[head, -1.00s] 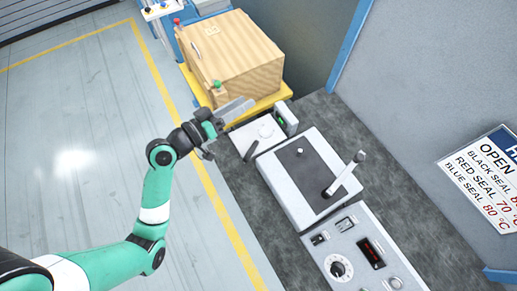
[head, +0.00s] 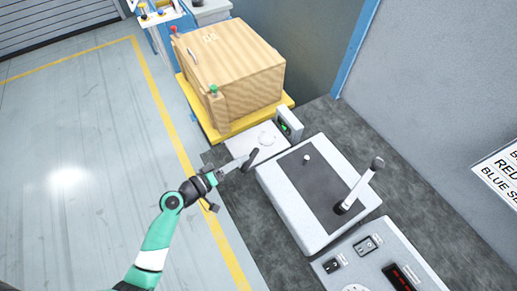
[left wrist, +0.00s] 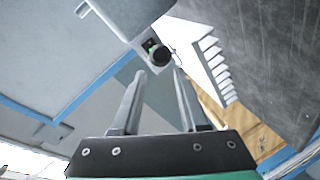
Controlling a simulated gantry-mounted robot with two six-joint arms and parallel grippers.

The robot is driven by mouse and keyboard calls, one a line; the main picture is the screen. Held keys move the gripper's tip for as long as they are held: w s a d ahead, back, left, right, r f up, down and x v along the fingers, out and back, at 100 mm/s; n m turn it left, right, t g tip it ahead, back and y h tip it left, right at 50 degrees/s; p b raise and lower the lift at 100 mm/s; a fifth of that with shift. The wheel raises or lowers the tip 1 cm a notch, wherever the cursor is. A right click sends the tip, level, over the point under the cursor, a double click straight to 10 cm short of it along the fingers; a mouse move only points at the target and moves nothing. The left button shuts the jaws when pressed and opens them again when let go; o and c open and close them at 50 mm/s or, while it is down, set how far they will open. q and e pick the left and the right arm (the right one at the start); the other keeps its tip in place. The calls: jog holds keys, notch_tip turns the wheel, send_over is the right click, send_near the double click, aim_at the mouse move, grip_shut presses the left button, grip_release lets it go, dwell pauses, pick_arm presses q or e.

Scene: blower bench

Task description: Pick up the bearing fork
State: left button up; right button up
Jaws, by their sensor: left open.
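A dark, narrow handle-like piece (head: 250,160), which I take to be the bearing fork, stands at the near edge of the white plate. In the left wrist view a dark round end (left wrist: 160,56) shows just beyond the gap between the fingers, probably the same handle seen end-on. My left gripper (head: 242,162) is open, with its fingers pointing at the handle and close to it. The fingers (left wrist: 156,78) show apart with nothing between them. I cannot tell whether a finger touches the handle. The fork's prongs cannot be made out. My right gripper is not in view.
The white plate (head: 268,138) has an upright box with a green display (head: 287,125). A grey-white unit with a lever (head: 362,184) stands to the right, with a control panel (head: 345,262) nearer. A wooden box (head: 235,75) sits on a yellow base behind. Open floor lies left.

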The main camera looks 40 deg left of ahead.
aim_at(250, 155)
pick_arm(q)
jog(key=x, duration=0.2)
jog(key=b+x, duration=0.1)
jog(key=x, duration=0.2)
jog(key=shift+f, duration=0.25)
grip_shut()
